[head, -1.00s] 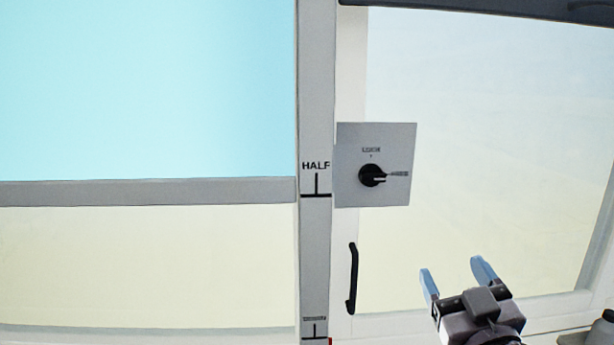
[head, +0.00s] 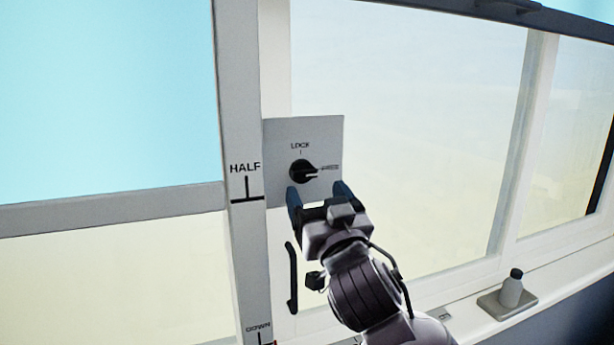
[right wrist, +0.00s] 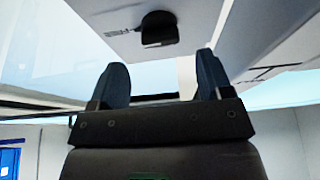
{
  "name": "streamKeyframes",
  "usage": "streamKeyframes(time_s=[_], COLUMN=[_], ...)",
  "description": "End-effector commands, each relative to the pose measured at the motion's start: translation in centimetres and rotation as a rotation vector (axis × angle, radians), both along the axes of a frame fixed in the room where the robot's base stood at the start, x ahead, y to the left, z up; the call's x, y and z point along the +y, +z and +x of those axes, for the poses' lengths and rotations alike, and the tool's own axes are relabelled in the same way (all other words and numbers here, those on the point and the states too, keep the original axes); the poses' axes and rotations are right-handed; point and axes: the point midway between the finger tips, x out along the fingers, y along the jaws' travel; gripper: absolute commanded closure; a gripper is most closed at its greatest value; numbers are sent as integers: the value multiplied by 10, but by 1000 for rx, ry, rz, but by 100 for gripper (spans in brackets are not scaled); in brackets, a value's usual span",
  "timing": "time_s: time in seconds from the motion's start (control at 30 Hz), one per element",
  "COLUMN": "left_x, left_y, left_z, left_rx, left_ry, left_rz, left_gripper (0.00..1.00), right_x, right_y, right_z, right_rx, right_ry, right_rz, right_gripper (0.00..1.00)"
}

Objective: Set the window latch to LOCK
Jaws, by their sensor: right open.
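The window latch is a round black knob (head: 302,171) on a grey square plate (head: 276,140). The word LOCK with a tick stands above the knob, and a smaller blurred label is at its right. The knob's pointer is turned toward the right label, not up at LOCK. My right gripper (head: 320,196) is open just below the knob, with its blue fingers to the lower left and lower right of it. In the right wrist view the knob (right wrist: 159,29) shows beyond and between the open fingertips (right wrist: 162,75), apart from them. My left gripper is not in view.
A black handle (head: 292,277) is below the plate. A grey post (head: 243,100) with HALF and DOWN marks stands to the left. A small grey bottle (head: 511,289) sits on the sill at the lower right.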

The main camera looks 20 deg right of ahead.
Motion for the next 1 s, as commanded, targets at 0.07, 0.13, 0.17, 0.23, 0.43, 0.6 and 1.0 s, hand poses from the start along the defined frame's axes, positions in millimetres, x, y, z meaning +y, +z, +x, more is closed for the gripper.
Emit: streamKeyframes(time_s=[0.07, 0.13, 0.17, 0.23, 0.43, 0.6, 1.0], left_x=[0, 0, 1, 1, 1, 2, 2], left_y=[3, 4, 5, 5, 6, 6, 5], left_z=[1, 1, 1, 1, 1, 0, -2], left_rx=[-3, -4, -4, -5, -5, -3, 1], left_ry=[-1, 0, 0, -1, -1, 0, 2], left_rz=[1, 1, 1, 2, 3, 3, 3], left_gripper=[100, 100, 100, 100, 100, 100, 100], right_x=[1, 1, 1, 1, 2, 2, 2], right_y=[6, 10, 11, 14, 17, 17, 17], right_z=[13, 22, 25, 32, 42, 44, 43], right_rx=[-1, -1, 0, 0, 2, 2, 1], right_ry=[1, 0, 1, 1, 0, 0, 1], right_rz=[-1, -1, -1, -1, 0, 1, 1], right_gripper=[28, 28, 28, 28, 28, 28, 71])
